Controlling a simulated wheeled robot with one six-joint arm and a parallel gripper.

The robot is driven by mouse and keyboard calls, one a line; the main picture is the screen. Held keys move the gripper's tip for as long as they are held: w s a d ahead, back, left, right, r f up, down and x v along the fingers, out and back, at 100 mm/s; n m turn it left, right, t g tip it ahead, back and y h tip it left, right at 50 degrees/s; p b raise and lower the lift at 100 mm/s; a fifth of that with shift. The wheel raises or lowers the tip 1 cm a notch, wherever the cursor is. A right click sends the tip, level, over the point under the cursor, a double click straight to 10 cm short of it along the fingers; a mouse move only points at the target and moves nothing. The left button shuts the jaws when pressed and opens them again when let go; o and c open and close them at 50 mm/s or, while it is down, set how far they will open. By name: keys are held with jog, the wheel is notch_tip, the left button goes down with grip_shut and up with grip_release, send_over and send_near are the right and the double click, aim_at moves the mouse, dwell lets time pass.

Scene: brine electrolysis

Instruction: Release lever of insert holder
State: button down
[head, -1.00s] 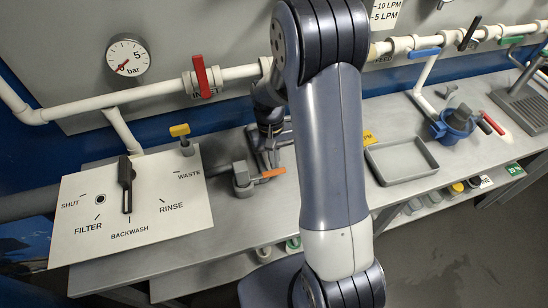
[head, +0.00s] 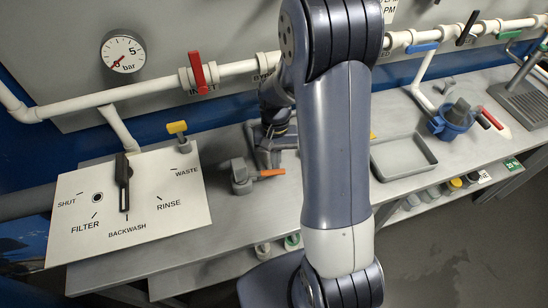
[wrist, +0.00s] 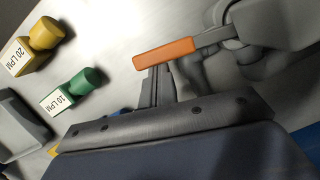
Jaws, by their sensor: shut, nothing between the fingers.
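The insert holder (head: 240,177) is a small grey clamp-like block on the grey bench, with an orange-handled lever (head: 270,173) pointing right. In the wrist view the orange lever (wrist: 165,54) runs from a grey arm into the grey holder body (wrist: 280,20) at top right. My gripper (head: 268,160) is just behind the lever in the head view. In the wrist view its shut fingers (wrist: 157,78) are close beside the orange handle, with nothing between them. I cannot tell whether they touch it.
A yellow insert (wrist: 38,40) and a green insert (wrist: 75,92) stand left of the fingers. A grey tray (head: 428,170) is right of my arm. A valve panel (head: 160,220) with a black handle lies left. A blue-collared fitting (head: 452,120) stands at right.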

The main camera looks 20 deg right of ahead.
jog(key=s+m, duration=0.2)
jog(key=shift+m+y, duration=0.3)
jog(key=shift+m, duration=0.1)
jog(key=m, duration=0.1)
jog(key=s+m, duration=0.1)
jog(key=s+m+t, duration=0.1)
jog(key=shift+a+m+y, duration=0.25)
jog(key=shift+m+y, duration=0.05)
jog(key=shift+m, duration=0.1)
jog(key=s+m, duration=0.1)
jog(key=a+m, duration=0.1)
jog(key=m, duration=0.1)
jog(key=shift+s+a+t+y, duration=0.1)
jog(key=shift+s+t+y, duration=0.2)
jog(key=shift+s, duration=0.1)
jog(key=shift+s+a+m, duration=0.4)
jog(key=shift+a+m, duration=0.05)
jog(key=shift+m, duration=0.65)
jog(key=shift+s+a, duration=0.2)
jog(key=shift+a, duration=0.15)
jog(key=shift+r, duration=0.1)
jog(key=s+p+v, duration=0.1)
jog(key=p+v, duration=0.8)
jog(key=shift+w+r, duration=0.25)
jog(key=shift+r, duration=0.2)
